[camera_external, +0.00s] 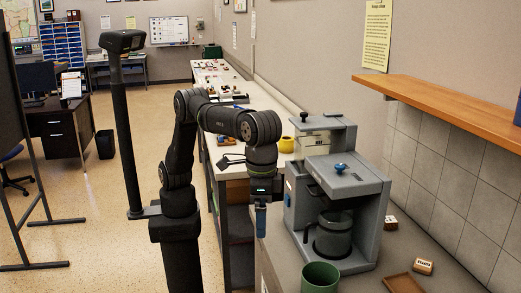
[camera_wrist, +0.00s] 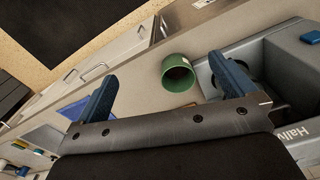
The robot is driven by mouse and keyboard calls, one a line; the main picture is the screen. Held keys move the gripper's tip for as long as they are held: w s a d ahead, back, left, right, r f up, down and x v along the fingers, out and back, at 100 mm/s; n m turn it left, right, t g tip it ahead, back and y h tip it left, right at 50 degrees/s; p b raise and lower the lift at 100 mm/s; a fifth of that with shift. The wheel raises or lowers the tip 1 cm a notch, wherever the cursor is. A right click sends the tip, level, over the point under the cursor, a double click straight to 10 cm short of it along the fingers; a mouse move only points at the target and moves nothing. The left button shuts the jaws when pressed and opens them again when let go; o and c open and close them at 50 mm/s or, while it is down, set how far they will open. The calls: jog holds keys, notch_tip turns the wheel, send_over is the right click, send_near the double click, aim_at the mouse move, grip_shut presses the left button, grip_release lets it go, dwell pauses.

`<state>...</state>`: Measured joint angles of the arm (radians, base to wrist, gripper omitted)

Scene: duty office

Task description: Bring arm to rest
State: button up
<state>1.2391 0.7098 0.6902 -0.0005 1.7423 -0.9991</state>
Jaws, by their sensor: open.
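My gripper (camera_external: 261,221) hangs pointing down just left of the coffee machine in the external view. In the wrist view its two blue fingers are spread apart, with my gripper (camera_wrist: 165,90) open and nothing between the fingertips. The black arm is bent at the elbow and reaches over the counter from my dark column.
A grey coffee machine (camera_external: 345,180) with a glass carafe (camera_external: 333,235) stands close right of my gripper. A green cup (camera_external: 320,277) is in front of it, also in the wrist view (camera_wrist: 178,72). A brown tray (camera_external: 404,284) lies right; a wooden shelf (camera_external: 440,105) juts from the wall.

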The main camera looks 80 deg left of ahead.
jog(key=w+a+r+m, duration=0.1)
jog(key=w+a+m, duration=0.3)
jog(key=a, duration=0.8)
jog(key=w+a+m, duration=0.4)
jog(key=w+a, duration=0.1)
jog(key=a, duration=0.8)
jog(key=shift+a+r, duration=0.15)
jog(key=shift+r, duration=0.2)
jog(key=shift+c, duration=0.2)
dwell(0.5)
